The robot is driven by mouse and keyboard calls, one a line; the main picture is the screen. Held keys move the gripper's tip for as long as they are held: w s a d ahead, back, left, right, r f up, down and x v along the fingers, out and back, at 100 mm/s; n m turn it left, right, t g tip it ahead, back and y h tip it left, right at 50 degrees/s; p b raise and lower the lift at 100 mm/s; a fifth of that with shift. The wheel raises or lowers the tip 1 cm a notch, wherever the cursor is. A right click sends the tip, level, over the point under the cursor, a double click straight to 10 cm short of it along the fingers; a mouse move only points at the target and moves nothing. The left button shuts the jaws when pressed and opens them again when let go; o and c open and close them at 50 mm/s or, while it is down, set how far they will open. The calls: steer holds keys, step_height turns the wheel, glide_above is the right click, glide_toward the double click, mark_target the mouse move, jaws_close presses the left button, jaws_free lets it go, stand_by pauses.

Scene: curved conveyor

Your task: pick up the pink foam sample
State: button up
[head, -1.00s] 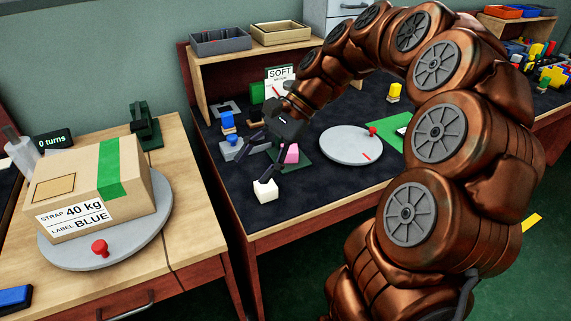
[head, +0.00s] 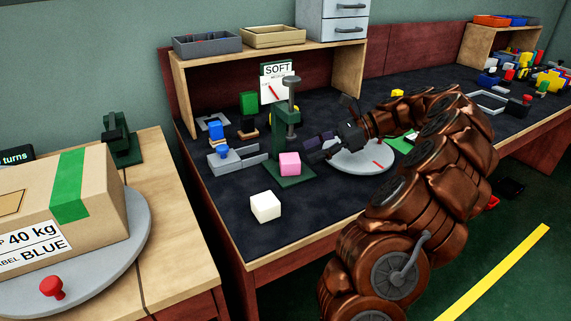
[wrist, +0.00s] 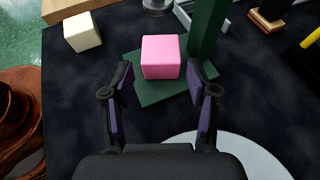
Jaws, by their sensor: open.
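The pink foam sample (head: 289,164) is a small pink cube on the green base of a press-like stand (head: 291,108). In the wrist view the pink cube (wrist: 161,57) sits just beyond the fingertips, between their lines, with the green base (wrist: 160,91) under it and the green post to its right. My gripper (head: 316,150) is open and empty, to the right of the cube in the head view. The wrist view shows the two fingers (wrist: 162,84) spread apart on either side, apart from the cube.
A white cube (head: 265,206) lies near the bench's front edge; it also shows in the wrist view (wrist: 82,32). A grey round plate (head: 350,160) lies beneath my arm. A grey fixture with a blue piece (head: 223,154) stands left of the stand.

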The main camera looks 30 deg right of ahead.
mark_target(298, 157)
steer(key=shift+f+b+x, duration=0.25)
steer(key=shift+b+x, duration=0.25)
steer(key=shift+x, duration=0.85)
steer(key=b+x, duration=0.1)
steer(key=x, duration=0.3)
steer(key=shift+d, duration=0.1)
steer(key=shift+c, duration=0.2)
steer(key=c, duration=0.4)
